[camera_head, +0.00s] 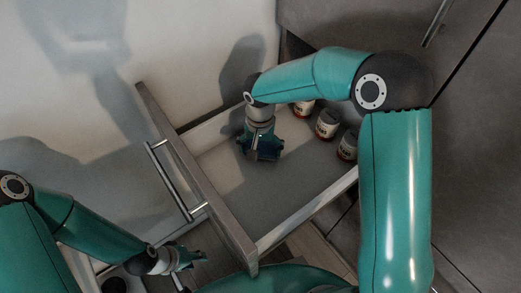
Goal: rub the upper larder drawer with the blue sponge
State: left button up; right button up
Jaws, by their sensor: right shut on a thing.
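The upper larder drawer (215,207) is pulled open, with its front panel and bar handle facing left. My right gripper (261,153) reaches down inside it, over the pale drawer floor (235,178). It is shut on the blue sponge (268,154), which shows only as a small dark blue patch between the fingers. I cannot tell whether the sponge touches the floor. My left gripper (190,260) is low at the bottom left, outside the drawer and below its handle (170,183). Its fingers are too small to judge.
Several jars, one of them a white-lidded jar (326,124), stand along the drawer's far right side. Grey cabinet fronts (465,130) rise at the right, and a pale wall (190,50) is behind. The drawer floor left of my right gripper is clear.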

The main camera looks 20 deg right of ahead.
notch_tip(320, 180, up, 2)
jog(key=shift+s+r, duration=0.1)
jog(key=shift+r+p, duration=0.65)
jog(key=shift+p, duration=0.1)
pick_arm(q)
jog(key=shift+s+r+p, duration=0.1)
jog(key=shift+r+p, duration=1.1)
jog(key=shift+r, duration=1.1)
pick_arm(e)
jog(key=shift+a+r, duration=0.1)
jog(key=shift+r, duration=1.75)
